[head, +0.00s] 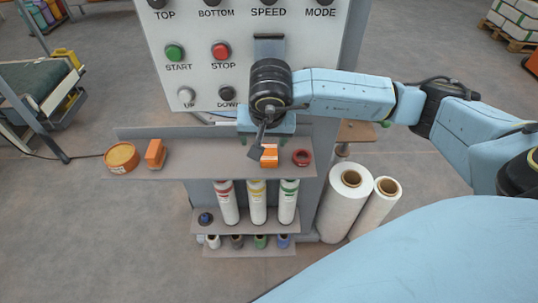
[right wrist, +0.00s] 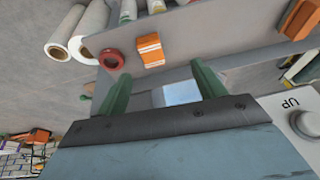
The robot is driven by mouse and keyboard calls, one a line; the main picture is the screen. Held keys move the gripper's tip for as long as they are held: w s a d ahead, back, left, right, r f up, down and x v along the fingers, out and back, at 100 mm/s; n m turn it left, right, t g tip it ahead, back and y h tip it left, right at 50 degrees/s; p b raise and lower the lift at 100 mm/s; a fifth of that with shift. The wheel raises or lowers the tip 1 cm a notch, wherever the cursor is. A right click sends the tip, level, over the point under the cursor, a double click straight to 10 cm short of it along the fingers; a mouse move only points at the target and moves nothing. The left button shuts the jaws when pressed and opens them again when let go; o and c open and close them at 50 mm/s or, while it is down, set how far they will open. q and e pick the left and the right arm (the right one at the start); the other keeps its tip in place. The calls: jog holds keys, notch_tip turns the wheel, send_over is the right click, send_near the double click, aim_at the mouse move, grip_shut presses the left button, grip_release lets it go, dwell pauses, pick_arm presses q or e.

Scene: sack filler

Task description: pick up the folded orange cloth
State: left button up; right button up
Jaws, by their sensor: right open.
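The folded orange cloth (head: 269,158) with pale stripes appears to be the one on the grey shelf, just left of a red ring; it also shows in the right wrist view (right wrist: 150,51). My right gripper (head: 261,143) is over the shelf beside the cloth, partly covering it in the head view. In the right wrist view the right gripper's (right wrist: 160,70) two green fingers are spread, with nothing between them. The cloth lies beyond the fingertips, apart from them. My left gripper is not in view.
The grey shelf (head: 205,158) also holds the red ring (head: 302,157), a plain orange block (head: 155,153) and a round orange tin (head: 121,157). Behind it rises the button panel (head: 215,75). Tubes (head: 257,202) stand below; white rolls (head: 345,200) stand at right.

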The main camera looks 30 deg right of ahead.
jog(key=d+h, duration=0.1)
jog(key=d, duration=0.1)
jog(key=b, duration=0.5)
send_over(270, 150)
jog(key=s+a, duration=0.2)
jog(key=s, duration=0.1)
jog(key=f, duration=0.6)
jog(key=shift+w+d, duration=0.1)
jog(key=shift+w, duration=0.1)
jog(key=shift+w+d+f, duration=0.1)
jog(key=shift+w+f, duration=0.05)
jog(key=shift+f, duration=0.15)
jog(key=shift+w+f+b, duration=0.15)
jog(key=shift+f+b, duration=0.1)
jog(key=shift+b, duration=0.05)
jog(key=b+x, duration=0.3)
jog(key=x, duration=0.1)
jog(key=shift+w+d+f, duration=0.1)
jog(key=shift+w, duration=0.15)
jog(key=shift+w+d+f, duration=0.1)
jog(key=shift+f, duration=0.15)
jog(key=shift+d, duration=0.2)
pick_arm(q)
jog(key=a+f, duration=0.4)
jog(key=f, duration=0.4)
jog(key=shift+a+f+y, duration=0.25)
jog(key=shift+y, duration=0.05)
pick_arm(e)
jog(key=shift+f, duration=0.1)
jog(key=c, duration=1.1)
